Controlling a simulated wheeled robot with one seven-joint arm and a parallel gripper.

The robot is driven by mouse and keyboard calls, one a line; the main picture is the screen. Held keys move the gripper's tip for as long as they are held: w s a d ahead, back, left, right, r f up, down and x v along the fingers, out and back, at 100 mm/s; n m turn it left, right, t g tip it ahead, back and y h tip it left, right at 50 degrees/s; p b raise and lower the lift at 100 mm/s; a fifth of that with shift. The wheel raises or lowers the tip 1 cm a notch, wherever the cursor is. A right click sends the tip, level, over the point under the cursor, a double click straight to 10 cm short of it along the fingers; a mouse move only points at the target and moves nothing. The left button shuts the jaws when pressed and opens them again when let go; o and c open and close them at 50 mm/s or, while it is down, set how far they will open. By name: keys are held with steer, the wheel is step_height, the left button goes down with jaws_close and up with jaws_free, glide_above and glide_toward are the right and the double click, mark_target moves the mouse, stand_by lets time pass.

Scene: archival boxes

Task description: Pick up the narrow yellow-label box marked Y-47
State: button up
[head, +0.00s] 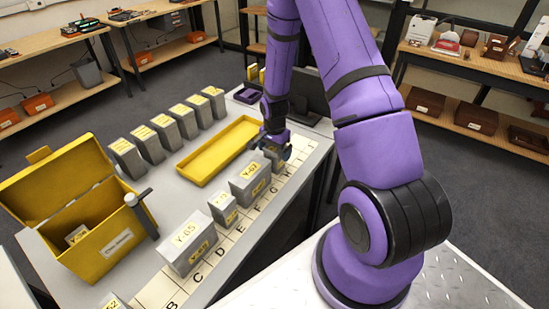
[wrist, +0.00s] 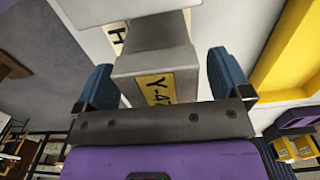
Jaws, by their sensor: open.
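My gripper (head: 275,141) is at the end of the row of grey boxes on the lettered strip, low over the table. In the wrist view my gripper (wrist: 160,72) is open, with one blue finger on each side of a grey box (wrist: 140,66). The box has a yellow label (wrist: 155,88) reading "Y-4" and a last digit partly hidden by the gripper body. Gaps show between the fingers and the box sides. In the head view this box (head: 274,162) is mostly hidden by my gripper.
Grey boxes marked Y-65 (head: 188,243) and Y-62 (head: 249,178), with a smaller one (head: 223,207) between, stand along the strip. A yellow tray (head: 187,171) lies behind, near a row of grey boxes (head: 164,130). An open yellow case (head: 117,239) stands left.

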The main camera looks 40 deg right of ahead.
steer(key=shift+f, duration=0.5)
steer(key=c, duration=1.1)
steer(key=shift+c, duration=0.2)
steer(key=shift+r, duration=0.1)
